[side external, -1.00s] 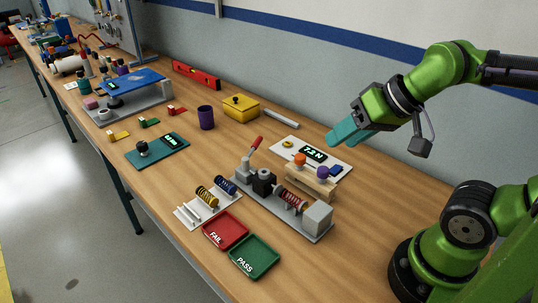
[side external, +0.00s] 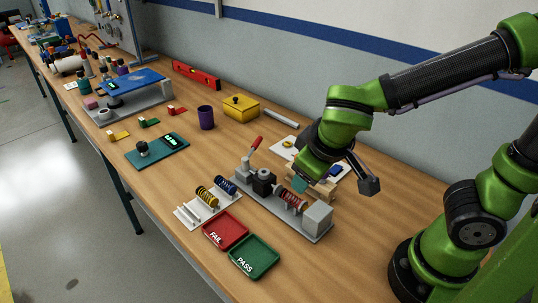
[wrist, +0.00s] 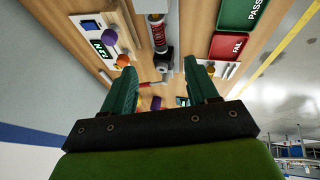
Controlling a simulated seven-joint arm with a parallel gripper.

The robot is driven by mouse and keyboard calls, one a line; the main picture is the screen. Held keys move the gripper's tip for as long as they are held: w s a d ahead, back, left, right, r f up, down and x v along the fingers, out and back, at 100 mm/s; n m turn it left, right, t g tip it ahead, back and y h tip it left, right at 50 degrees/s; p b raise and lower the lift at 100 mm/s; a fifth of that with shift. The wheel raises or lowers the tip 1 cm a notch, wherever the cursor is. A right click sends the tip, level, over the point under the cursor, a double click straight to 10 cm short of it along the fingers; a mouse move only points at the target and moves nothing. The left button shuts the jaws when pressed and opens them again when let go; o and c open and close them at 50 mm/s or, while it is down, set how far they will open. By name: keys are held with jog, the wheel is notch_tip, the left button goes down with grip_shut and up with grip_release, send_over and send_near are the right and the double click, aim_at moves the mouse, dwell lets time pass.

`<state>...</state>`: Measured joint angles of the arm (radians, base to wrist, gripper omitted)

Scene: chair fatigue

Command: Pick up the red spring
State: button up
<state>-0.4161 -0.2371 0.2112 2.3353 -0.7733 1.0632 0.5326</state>
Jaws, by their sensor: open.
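The red spring (side external: 293,198) lies on its side around a rod in the grey fixture (side external: 324,234), between a black block and a light grey block. In the wrist view the red spring (wrist: 158,36) shows at top centre, beyond the fingertips. My gripper (side external: 300,185) is above the fixture's back edge, close to the spring, pointing down. In the wrist view my gripper (wrist: 160,80) has its two teal fingers wide apart with nothing between them. The fingers are mostly hidden behind the green hand in the side view.
A wooden block with knobs (side external: 326,190) stands just behind the fixture, partly covered by my gripper. A red lever (side external: 256,142) rises at the fixture's left end. A white rack (side external: 186,215) with yellow and blue springs, a red FAIL tray (side external: 243,228) and a green PASS tray (side external: 274,247) lie in front.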

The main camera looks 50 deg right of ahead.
send_near(294, 197)
notch_tip(294, 197, down, 3)
jog(key=shift+w+d+r+x, duration=0.1)
jog(key=shift+w+x, duration=0.1)
jog(key=shift+x, duration=0.95)
jog(key=shift+w+d+r+x, duration=0.1)
jog(key=shift+w+x, duration=0.1)
jog(key=shift+x, duration=0.9)
jog(key=shift+w+d+r+x, duration=0.1)
jog(key=shift+w+x, duration=0.05)
jog(key=shift+x, duration=1)
grip_shut()
